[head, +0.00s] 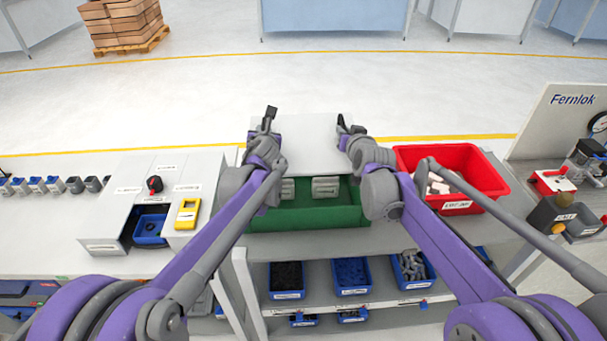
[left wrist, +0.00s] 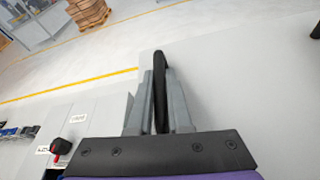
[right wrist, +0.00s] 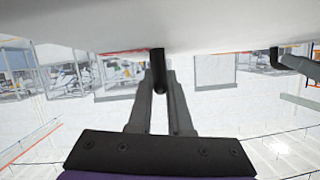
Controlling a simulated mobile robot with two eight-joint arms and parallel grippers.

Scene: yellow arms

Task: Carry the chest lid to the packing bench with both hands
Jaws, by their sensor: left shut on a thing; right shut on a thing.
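The chest lid, a flat pale grey panel (head: 305,132), is held between my two grippers beyond the green chest. Its surface fills the right of the left wrist view (left wrist: 240,85) and the top of the right wrist view (right wrist: 220,28). My left gripper (head: 267,124) is shut on a black handle (left wrist: 160,90) at the lid's left side. My right gripper (head: 345,130) is shut on a black handle (right wrist: 158,68) at its right side. The open green chest (head: 305,218) holds grey blocks (head: 326,188); my arms partly hide it. I cannot tell which surface is the packing bench.
A red bin (head: 475,165) stands right of the chest. A grey console (head: 135,185) and yellow device (head: 187,213) stand left. Blue bins (head: 351,275) sit on a shelf below. A Fernlok machine (head: 560,130) is at the far right. Open floor (head: 200,95) lies beyond.

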